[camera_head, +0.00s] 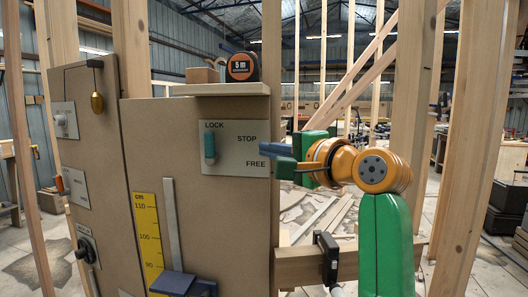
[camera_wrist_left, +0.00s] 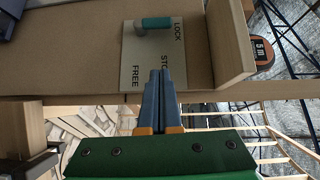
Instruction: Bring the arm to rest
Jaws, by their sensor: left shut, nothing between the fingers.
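My left gripper (camera_head: 263,147) is in front of the right part of the LOCK/STOP/FREE plate (camera_head: 236,163) in the head view, with its dark blue fingers pointing left. In the left wrist view its fingers (camera_wrist_left: 160,73) are together, with nothing between them, and their tips overlap the plate's edge near STOP. The teal handle (camera_head: 209,147) on the plate stands upright below the word LOCK, apart from the fingers. It also shows in the left wrist view (camera_wrist_left: 157,23). My right gripper is not in view.
A tan panel (camera_head: 225,235) carries the plate. A small shelf (camera_head: 220,90) above holds a tape measure (camera_head: 242,67). A yellow scale (camera_head: 149,235) is at lower left. A wooden rail with a black clamp (camera_head: 327,257) is below my arm. Wooden posts (camera_head: 463,150) stand at right.

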